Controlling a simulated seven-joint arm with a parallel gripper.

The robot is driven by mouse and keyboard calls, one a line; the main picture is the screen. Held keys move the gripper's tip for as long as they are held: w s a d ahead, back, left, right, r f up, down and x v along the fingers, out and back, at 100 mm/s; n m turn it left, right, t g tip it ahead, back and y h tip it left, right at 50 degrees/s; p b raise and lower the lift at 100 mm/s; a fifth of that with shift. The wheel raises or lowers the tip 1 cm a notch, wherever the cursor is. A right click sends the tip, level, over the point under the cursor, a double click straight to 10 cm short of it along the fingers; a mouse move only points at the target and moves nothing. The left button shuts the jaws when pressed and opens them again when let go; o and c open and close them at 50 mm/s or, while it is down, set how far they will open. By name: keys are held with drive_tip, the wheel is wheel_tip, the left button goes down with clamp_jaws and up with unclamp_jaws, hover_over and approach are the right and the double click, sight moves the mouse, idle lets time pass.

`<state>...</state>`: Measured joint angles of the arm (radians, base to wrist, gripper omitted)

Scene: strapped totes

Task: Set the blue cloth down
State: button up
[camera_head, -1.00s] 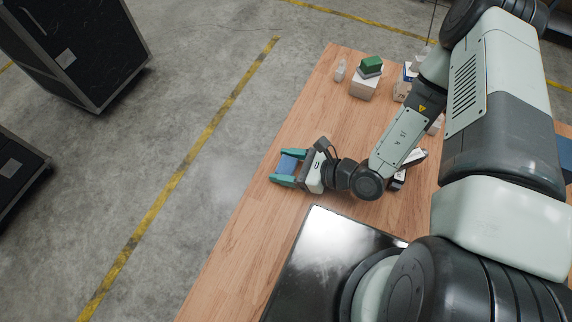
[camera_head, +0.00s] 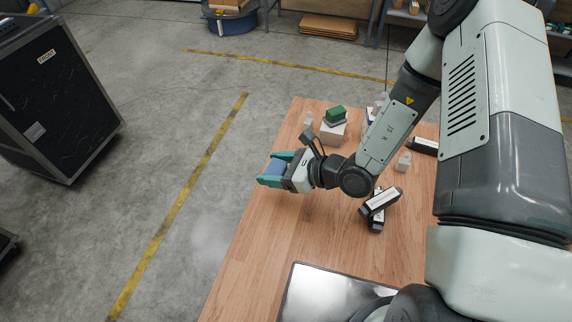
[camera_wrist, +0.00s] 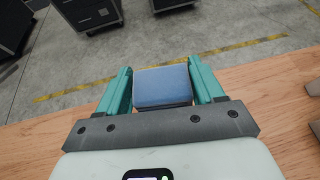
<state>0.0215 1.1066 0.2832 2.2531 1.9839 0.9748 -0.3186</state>
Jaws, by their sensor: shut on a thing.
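The blue cloth (camera_wrist: 163,87) is a folded, block-like pad between the two teal fingers of my gripper (camera_wrist: 164,84) in the wrist view. My gripper (camera_head: 274,168) is shut on it. In the head view the blue cloth (camera_head: 274,170) shows as a small patch between the fingers. My gripper is near the left edge of the wooden table (camera_head: 262,240), with the fingers pointing left toward that edge. I cannot tell how high the cloth is above the tabletop.
A box (camera_head: 333,132) with a grey and a green block (camera_head: 336,113) on top stands at the back, beside a clear bottle (camera_head: 308,119). Black-and-white devices (camera_head: 381,202) lie right of my wrist. The table's front left is bare. Black cases (camera_head: 55,100) stand on the floor.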

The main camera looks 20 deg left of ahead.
drive_tip(key=w+r+m+t, duration=0.1)
drive_tip(key=w+m+t, duration=0.2)
drive_tip(key=w, duration=1.1)
hover_over(292, 149)
drive_tip(key=s, duration=0.2)
drive_tip(key=shift+t+h, duration=0.3)
drive_tip(key=shift+t, duration=0.1)
drive_tip(key=f, duration=0.4)
drive_tip(key=shift+s+d+f, duration=0.2)
drive_tip(key=shift+d+f, duration=0.15)
drive_tip(key=shift+f, duration=2.35)
drive_tip(key=shift+f, duration=0.1)
drive_tip(key=o, duration=1)
